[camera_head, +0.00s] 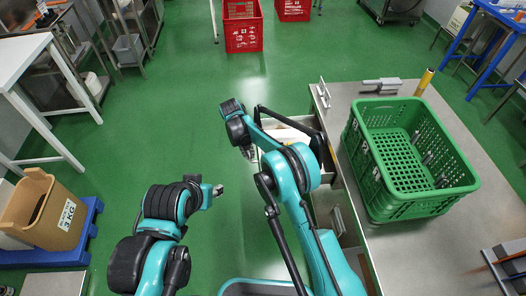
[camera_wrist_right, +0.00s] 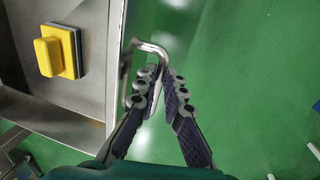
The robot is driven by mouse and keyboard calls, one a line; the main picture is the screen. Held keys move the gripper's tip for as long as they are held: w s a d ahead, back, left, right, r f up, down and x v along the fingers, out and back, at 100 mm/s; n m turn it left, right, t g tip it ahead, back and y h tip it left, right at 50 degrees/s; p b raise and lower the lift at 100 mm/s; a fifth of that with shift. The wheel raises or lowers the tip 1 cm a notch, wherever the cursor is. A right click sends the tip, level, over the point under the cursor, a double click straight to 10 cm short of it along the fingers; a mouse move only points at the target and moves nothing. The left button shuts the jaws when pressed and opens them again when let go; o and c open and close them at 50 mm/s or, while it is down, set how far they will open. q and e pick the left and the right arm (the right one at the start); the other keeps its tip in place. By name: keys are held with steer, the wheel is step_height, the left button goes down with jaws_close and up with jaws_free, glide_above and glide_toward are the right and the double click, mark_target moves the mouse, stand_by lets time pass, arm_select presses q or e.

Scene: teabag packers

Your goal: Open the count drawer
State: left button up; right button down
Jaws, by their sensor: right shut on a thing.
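The count drawer (camera_head: 272,122) stands pulled out from the left side of the grey counter (camera_head: 440,250), partly hidden by my right arm. In the right wrist view the metal drawer (camera_wrist_right: 100,90) shows its open inside, with a yellow block on a dark base (camera_wrist_right: 60,52) in it. Its bent metal bar handle (camera_wrist_right: 150,47) lies between the fingers of my right gripper (camera_wrist_right: 163,85), which is shut on it. In the head view the right gripper (camera_head: 252,153) is small and partly hidden by the arm. My left gripper (camera_head: 217,190) hangs over the green floor, away from the drawer; its jaw opening is unclear.
A green crate (camera_head: 418,207) stands on the counter, with a grey metal tool (camera_head: 381,85) and a yellow cylinder (camera_head: 424,82) behind it. Red crates (camera_head: 243,38) stand at the back. A cardboard box (camera_head: 45,210) is at the left. The floor left of the drawer is clear.

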steer(key=shift+s+a, duration=0.2)
steer(key=shift+a, duration=1.1)
steer(key=c, duration=1.9)
jaws_free()
steer(key=shift+r, duration=0.1)
steer(key=r, duration=0.3)
steer(key=a+r, duration=0.1)
steer(key=r, duration=0.3)
steer(key=a+r, duration=0.1)
steer(key=r, duration=0.3)
steer(key=shift+s+a+r, duration=0.15)
steer(key=shift+s+r, duration=0.1)
